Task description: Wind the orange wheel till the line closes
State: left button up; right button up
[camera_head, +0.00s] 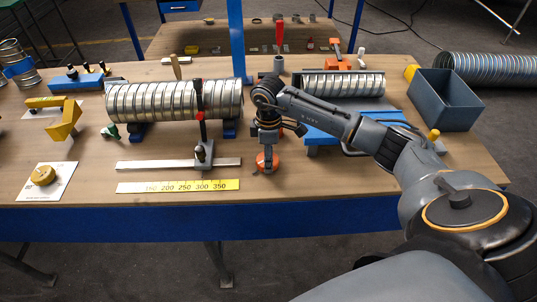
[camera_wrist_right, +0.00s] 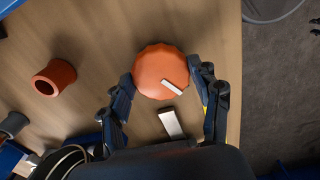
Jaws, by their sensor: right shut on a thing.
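The orange wheel (camera_wrist_right: 155,66) is seen from above in the right wrist view, with a short white bar (camera_wrist_right: 172,88) on it. A separate white strip (camera_wrist_right: 171,123) lies just below the wheel, at a different angle from the bar. My right gripper (camera_wrist_right: 161,74) has one finger on each side of the wheel and is shut on it. In the head view the wheel (camera_head: 267,163) shows low under my right gripper (camera_head: 267,150), near the table's front. A ribbed silver spiral duct (camera_head: 150,102) lies to the left. My left gripper is out of view.
A dark post with red parts (camera_head: 203,130) stands on a pale rail (camera_head: 150,165) before the duct. A yellow scale (camera_head: 180,187) lies in front. A blue-grey bin (camera_head: 445,100) stands right. An orange-red cylinder (camera_wrist_right: 54,77) is left of the wheel in the wrist view.

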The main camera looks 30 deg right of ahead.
dwell(0.4)
jog(key=o, duration=1.1)
jog(key=shift+o, duration=0.2)
notch_tip(320, 180, up, 12)
jog(key=shift+a, duration=0.1)
